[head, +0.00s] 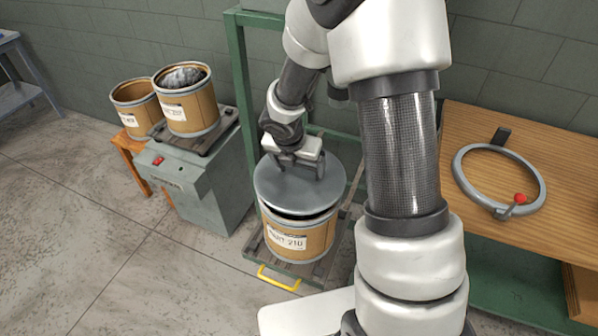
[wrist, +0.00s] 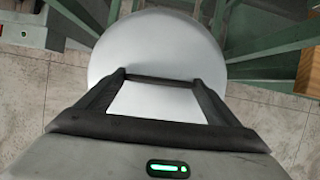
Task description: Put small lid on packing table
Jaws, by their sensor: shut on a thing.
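A round grey lid (head: 287,195) is at the mouth of a brown labelled drum (head: 300,240) in the head view. A dark gap shows between lid and drum rim at the front; I cannot tell whether they touch elsewhere. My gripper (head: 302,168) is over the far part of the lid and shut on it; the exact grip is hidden. In the wrist view the lid (wrist: 155,40) lies beyond and between the fingers of my gripper (wrist: 162,80). A wooden-topped table (head: 500,120), seemingly the packing table, stands at the right, partly behind my arm.
A grey clamp ring (head: 463,175) with a red knob and a small black item (head: 501,136) lie on the table. A green frame (head: 240,70) stands around the drum. Two more drums (head: 187,110) stand left, one on a grey machine (head: 200,180).

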